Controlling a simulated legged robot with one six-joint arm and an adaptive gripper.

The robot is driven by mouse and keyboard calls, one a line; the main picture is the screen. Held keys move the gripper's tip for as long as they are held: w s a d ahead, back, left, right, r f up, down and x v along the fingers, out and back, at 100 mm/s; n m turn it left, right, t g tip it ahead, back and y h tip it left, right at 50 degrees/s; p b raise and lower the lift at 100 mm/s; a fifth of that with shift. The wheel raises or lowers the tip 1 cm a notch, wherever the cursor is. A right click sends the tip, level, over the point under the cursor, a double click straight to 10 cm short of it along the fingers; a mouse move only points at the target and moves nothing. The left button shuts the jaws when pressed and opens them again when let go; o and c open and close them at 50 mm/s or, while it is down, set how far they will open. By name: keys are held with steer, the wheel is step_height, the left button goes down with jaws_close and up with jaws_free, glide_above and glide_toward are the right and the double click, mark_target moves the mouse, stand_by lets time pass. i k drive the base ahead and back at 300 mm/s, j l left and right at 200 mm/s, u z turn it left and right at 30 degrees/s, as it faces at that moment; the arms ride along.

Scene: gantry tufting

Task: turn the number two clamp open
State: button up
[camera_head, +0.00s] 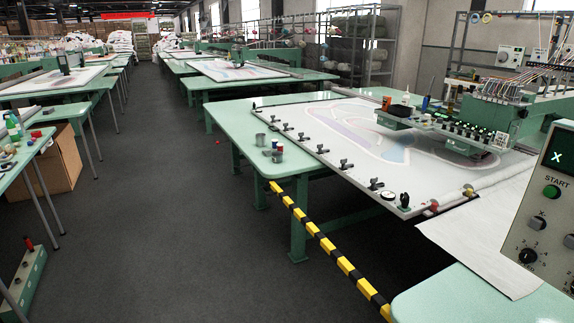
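A row of several small dark clamps runs along the near left edge of the white tufting frame (300,112) on the green table (228,122). The nearest clamp (375,183) is close to the frame's front corner. Another clamp (346,163) sits behind it, then a further clamp (322,149), and more follow toward the back. I cannot read any numbers on them, so I cannot tell which is number two. Their handles are too small to tell open from shut. My gripper is not in view.
A yellow and black striped barrier (318,235) runs along the table's near side. A control box (548,215) with a START button is at the right. The dark floor aisle (190,220) at left is open.

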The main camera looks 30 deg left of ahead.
mark_target(343, 160)
steer(key=u, duration=0.9)
steer(key=i+j+z, duration=0.1)
steer(key=i+j, duration=0.4)
steer(key=i, duration=0.35)
steer(key=i+j, duration=0.55)
steer(key=i, duration=0.25)
steer(key=i+j+z, duration=0.15)
steer(key=i+j, duration=0.4)
steer(key=i, duration=0.3)
steer(key=i+j+z, duration=0.1)
steer(key=i+j, duration=0.6)
steer(key=i, duration=0.1)
